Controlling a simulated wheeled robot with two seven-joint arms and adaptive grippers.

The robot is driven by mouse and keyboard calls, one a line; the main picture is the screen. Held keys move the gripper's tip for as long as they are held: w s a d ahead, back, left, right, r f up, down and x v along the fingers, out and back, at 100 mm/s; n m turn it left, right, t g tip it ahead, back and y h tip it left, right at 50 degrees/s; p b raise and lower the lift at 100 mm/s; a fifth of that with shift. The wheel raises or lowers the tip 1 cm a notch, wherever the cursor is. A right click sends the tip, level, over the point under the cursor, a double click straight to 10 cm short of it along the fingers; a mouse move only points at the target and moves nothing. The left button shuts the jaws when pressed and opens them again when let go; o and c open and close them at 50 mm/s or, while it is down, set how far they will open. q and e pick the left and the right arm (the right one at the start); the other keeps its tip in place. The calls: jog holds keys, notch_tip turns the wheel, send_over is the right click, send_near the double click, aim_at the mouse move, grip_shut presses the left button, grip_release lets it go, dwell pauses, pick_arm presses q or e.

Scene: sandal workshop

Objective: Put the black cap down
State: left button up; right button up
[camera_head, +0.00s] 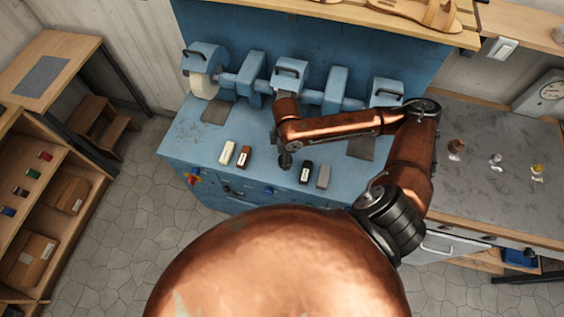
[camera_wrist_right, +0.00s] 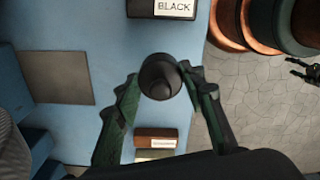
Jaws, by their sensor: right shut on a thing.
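My right gripper (camera_head: 285,152) hangs over the front part of the blue bench (camera_head: 190,140), between the brown block and the black block. In the right wrist view the right gripper (camera_wrist_right: 160,88) is shut on the round black cap (camera_wrist_right: 160,75), one green finger on each side. The cap also shows as a small dark shape below the arm in the head view (camera_head: 285,161). How far it is above the bench is hard to tell. A small dark part at the right edge of the wrist view looks like my left gripper (camera_wrist_right: 298,70); its jaws are unclear.
On the bench stand a white block (camera_head: 227,153), a brown block (camera_head: 244,156), a black block (camera_head: 305,172) labelled BLACK in the wrist view (camera_wrist_right: 165,8), and a grey block (camera_head: 323,177). Grinding machines (camera_head: 250,70) stand behind. A grey worktop (camera_head: 480,180) holds small items.

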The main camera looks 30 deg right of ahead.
jog(key=shift+w+f, duration=0.95)
jog(key=shift+f, duration=1.75)
jog(key=shift+f, duration=0.15)
jog(key=o, duration=1)
